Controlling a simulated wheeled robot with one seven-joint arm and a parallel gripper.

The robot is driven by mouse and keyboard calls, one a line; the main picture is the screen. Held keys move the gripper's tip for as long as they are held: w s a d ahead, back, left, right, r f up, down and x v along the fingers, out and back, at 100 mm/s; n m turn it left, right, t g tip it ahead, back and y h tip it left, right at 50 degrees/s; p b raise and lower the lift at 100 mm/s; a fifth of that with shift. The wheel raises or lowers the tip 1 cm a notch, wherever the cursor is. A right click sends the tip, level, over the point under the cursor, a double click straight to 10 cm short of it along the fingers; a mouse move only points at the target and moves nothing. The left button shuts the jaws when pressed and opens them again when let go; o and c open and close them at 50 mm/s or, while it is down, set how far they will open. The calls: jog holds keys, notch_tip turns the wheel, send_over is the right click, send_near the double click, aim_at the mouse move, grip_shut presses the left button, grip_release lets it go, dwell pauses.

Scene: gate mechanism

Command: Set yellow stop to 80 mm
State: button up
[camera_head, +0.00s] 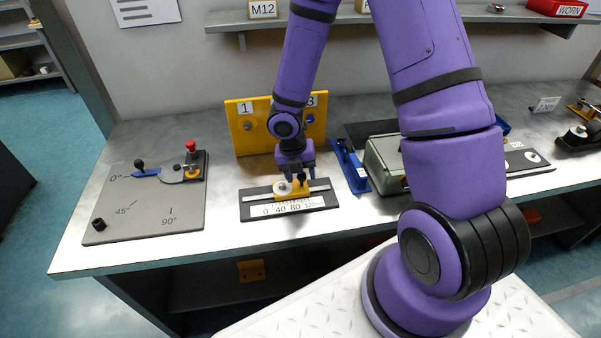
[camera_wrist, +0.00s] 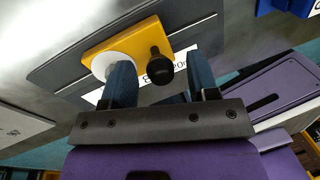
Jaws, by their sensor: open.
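The yellow stop (camera_head: 281,196) sits on a dark slide plate (camera_head: 247,209) with a white scale marked 0, 40, 80 and 120. In the head view the stop stands above the middle marks; its exact reading cannot be told. It carries a white disc on its left and a black knob on its right. In the wrist view the yellow stop (camera_wrist: 130,42) shows with the disc (camera_wrist: 110,64) and the upright knob (camera_wrist: 159,65). My gripper (camera_head: 296,179) points down at the stop. Its fingers (camera_wrist: 162,82) are open, with the knob showing between them; contact cannot be told.
A grey angle plate (camera_head: 140,210) with a blue lever (camera_head: 146,173) and a red-topped post (camera_head: 190,147) lies left. A yellow numbered panel (camera_head: 240,140) stands behind the slide. A blue fixture (camera_head: 352,171) and a grey-green box (camera_head: 386,162) stand close on the right.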

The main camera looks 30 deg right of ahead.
notch_tip(320, 180, up, 11)
jog(key=w+a, duration=0.1)
jog(key=shift+a+f, duration=0.2)
jog(key=shift+a, duration=0.15)
dwell(0.4)
jog(key=s+d+r+m+t, duration=0.1)
jog(key=s+d+r+m, duration=0.15)
jog(key=r+m, duration=0.55)
jog(key=s+d+r+m+t, duration=0.1)
jog(key=s+r+m, duration=0.3)
jog(key=r+m, duration=0.4)
jog(key=s+r+m+t+y, duration=0.2)
jog(key=s+r+m+t, duration=0.2)
jog(key=s+r+m, duration=0.8)
jog(key=shift+s+a+m, duration=0.25)
jog(key=shift+s+m, duration=0.8)
jog(key=shift+m, duration=0.05)
